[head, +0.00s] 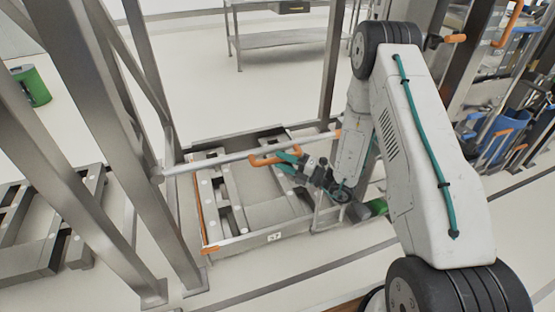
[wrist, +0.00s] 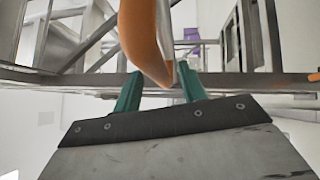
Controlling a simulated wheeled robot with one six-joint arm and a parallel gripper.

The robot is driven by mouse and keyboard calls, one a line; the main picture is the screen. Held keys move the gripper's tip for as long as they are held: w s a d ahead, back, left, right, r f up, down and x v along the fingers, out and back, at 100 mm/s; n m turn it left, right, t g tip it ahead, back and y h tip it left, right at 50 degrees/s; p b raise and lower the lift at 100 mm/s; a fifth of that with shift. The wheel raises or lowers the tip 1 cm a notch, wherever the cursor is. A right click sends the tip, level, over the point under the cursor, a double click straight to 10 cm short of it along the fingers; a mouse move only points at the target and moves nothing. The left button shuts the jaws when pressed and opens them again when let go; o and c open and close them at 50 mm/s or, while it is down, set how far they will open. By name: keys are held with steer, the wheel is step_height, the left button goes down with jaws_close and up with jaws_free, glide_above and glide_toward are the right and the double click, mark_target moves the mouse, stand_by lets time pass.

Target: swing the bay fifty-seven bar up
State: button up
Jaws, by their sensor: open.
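A grey metal bar (head: 215,163) lies across the front of a bay, between two uprights, in the head view. An orange loop handle (head: 262,161) is fixed near its middle. The bay's floor frame has a small label (head: 274,237), too small to read surely. My gripper (head: 287,161) is at the handle's right side, its green fingers open. In the wrist view the orange handle (wrist: 143,38) looms close, its lower end between or just in front of the open fingers of my gripper (wrist: 158,80). I cannot tell whether they touch.
Steel uprights (head: 95,110) stand left of the bay. Another floor frame (head: 50,222) lies further left, with a green drum (head: 32,86) behind. A steel table (head: 285,40) stands at the back. A rack with blue items (head: 500,130) is at right.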

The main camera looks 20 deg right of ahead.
steer(key=shift+x, duration=1.25)
jaws_close()
